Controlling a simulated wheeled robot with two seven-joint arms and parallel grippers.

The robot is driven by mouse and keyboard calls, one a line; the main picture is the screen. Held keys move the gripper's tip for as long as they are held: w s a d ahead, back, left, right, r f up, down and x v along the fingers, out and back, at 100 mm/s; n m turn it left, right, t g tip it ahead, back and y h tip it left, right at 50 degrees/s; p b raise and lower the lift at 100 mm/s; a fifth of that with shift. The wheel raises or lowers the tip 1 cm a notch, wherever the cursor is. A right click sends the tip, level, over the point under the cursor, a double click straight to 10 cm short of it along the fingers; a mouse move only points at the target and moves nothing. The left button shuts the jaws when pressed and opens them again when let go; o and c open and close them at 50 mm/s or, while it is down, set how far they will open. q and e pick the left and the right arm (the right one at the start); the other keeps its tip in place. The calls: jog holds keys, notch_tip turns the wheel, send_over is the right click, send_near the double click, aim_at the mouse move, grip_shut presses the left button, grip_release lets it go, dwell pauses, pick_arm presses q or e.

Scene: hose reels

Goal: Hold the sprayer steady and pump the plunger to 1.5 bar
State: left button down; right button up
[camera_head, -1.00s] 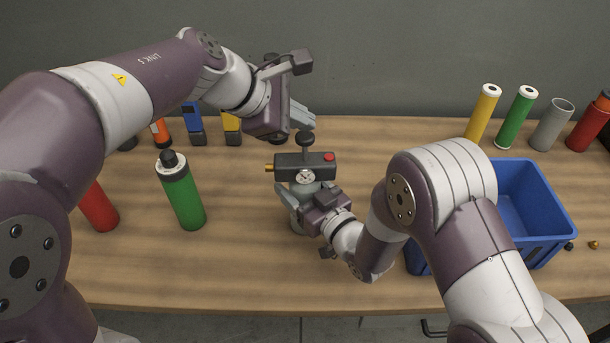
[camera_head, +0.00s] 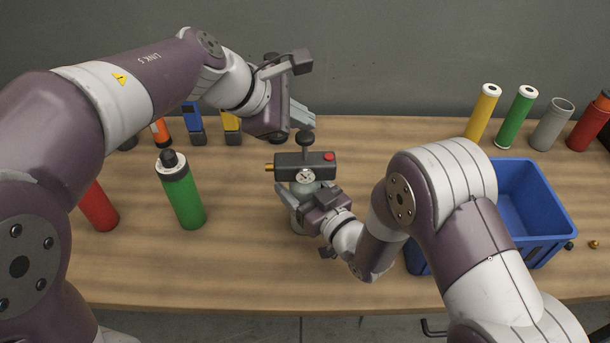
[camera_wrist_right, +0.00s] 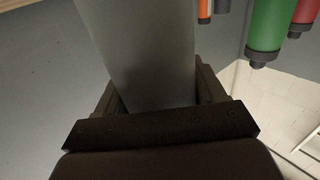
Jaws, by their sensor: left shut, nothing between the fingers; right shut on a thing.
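The sprayer (camera_head: 298,212) stands upright on the table, with a grey body, a dark head (camera_head: 290,166), a small gauge, a red button and a brass nozzle at its left. Its black plunger knob (camera_head: 305,138) sticks up from the head. My right gripper (camera_head: 297,207) is shut around the sprayer's body, below the head. In the right wrist view the grey body (camera_wrist_right: 145,55) sits between the fingers. My left gripper (camera_head: 303,118) is shut and empty, just above the plunger knob; I cannot tell whether it touches. The gauge reading is too small to read.
A green bottle (camera_head: 184,197) and a red one (camera_head: 98,208) stand at the left. A blue crate (camera_head: 545,240) is at the right, with several cylinders, including a yellow one (camera_head: 482,115), behind it. The table front is clear.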

jog(key=shift+s+f, duration=0.1)
jog(key=shift+f, duration=0.25)
